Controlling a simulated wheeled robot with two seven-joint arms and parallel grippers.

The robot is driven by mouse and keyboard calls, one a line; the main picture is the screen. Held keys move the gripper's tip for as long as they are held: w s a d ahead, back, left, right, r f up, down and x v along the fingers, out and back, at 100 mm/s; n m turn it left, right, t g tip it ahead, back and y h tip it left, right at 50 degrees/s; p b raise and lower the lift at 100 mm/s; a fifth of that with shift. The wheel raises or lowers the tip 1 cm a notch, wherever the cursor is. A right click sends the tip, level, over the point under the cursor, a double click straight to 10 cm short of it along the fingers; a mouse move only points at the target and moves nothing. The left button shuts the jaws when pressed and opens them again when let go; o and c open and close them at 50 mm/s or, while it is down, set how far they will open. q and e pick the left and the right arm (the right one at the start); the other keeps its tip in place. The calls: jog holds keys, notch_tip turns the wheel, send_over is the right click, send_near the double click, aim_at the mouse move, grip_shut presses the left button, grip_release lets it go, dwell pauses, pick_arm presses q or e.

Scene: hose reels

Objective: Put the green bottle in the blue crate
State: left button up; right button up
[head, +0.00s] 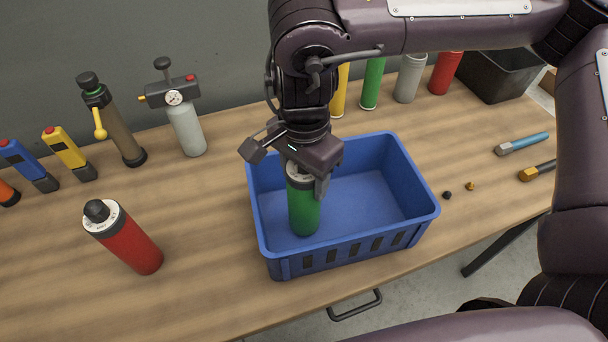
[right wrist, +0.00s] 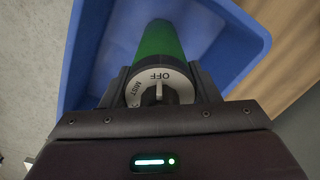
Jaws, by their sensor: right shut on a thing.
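The green bottle (head: 304,208) is upright inside the left part of the blue crate (head: 351,255), within its walls. I cannot tell whether its base touches the crate floor. My right gripper (head: 307,172) comes down from above and is shut on the top of the bottle. In the right wrist view the green bottle (right wrist: 161,48) shows between the fingers, with a grey-white dial cap reading OFF and MIST. The blue crate (right wrist: 76,62) surrounds it there. The rest of the crate looks empty. My left gripper is not in view.
A red bottle (head: 131,242) stands left of the crate. A grey canister (head: 186,128) and a brown cylinder (head: 124,137) stand behind it. Several coloured cans and a black bin (head: 498,76) line the back right. Two small caps and two handled tools lie right of the crate.

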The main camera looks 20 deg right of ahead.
jog(key=shift+f, duration=0.2)
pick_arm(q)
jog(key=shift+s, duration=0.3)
pick_arm(e)
jog(key=shift+f, duration=0.15)
jog(key=o, duration=1.5)
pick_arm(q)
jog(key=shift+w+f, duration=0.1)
